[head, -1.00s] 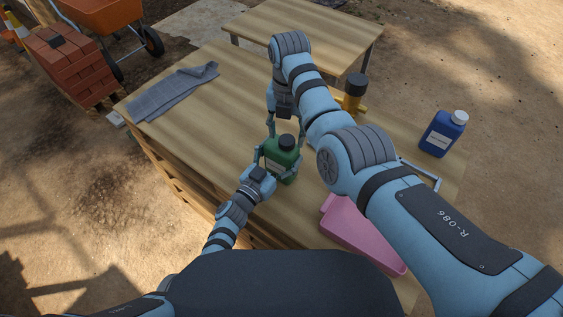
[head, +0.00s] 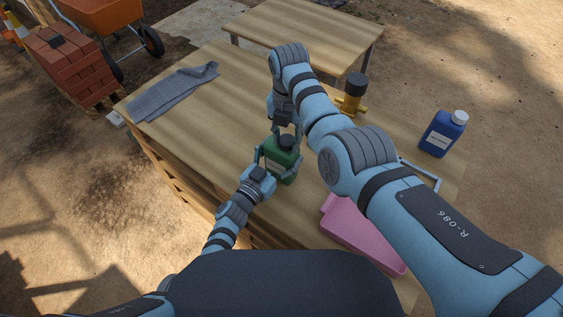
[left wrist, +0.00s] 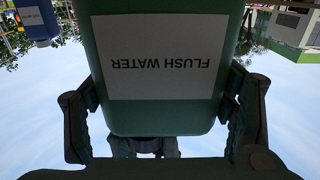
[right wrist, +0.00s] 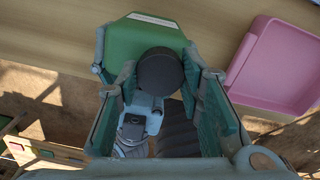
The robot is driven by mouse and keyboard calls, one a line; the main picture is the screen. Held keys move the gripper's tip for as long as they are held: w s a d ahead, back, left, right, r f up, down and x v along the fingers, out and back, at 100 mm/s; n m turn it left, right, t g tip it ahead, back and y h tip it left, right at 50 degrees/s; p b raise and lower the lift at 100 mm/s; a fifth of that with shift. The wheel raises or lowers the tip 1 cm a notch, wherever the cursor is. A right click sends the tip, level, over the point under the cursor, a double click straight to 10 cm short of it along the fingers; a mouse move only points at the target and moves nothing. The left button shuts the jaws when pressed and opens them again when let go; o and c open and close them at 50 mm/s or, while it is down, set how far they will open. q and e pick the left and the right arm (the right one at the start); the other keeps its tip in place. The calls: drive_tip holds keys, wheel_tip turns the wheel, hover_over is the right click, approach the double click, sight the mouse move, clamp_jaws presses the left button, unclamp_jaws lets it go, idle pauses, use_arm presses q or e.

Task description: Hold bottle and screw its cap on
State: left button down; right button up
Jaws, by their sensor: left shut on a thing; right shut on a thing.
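The green bottle (head: 283,166) stands upright at the table's near edge. Its white label reads FLUSH WATER, upside down in the left wrist view (left wrist: 155,57). My left gripper (head: 278,158) is shut around the bottle's body, one finger on each side. The black cap (head: 287,141) sits at the top of the bottle; it also shows in the right wrist view (right wrist: 160,72). My right gripper (head: 286,134) comes down from above and is shut on the cap. Whether the cap is fully seated is hidden.
The wooden table (head: 215,110) holds a grey cloth (head: 175,90), a pink tray (head: 355,236), a blue bottle with a white cap (head: 442,134) and a yellow item with a black top (head: 354,92). The table's left middle is clear.

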drive_tip(key=m, duration=0.7)
clamp_jaws()
drive_tip(key=m, duration=1)
drive_tip(key=shift+f, duration=0.1)
drive_tip(key=m, duration=0.4)
drive_tip(key=shift+m, duration=0.3)
drive_tip(key=m, duration=0.9)
drive_tip(key=shift+m, duration=0.4)
drive_tip(key=m, duration=0.4)
drive_tip(key=shift+m, duration=0.3)
drive_tip(key=m, duration=0.4)
drive_tip(key=shift+m, duration=0.3)
drive_tip(key=m, duration=0.5)
drive_tip(key=o, duration=1.3)
unclamp_jaws()
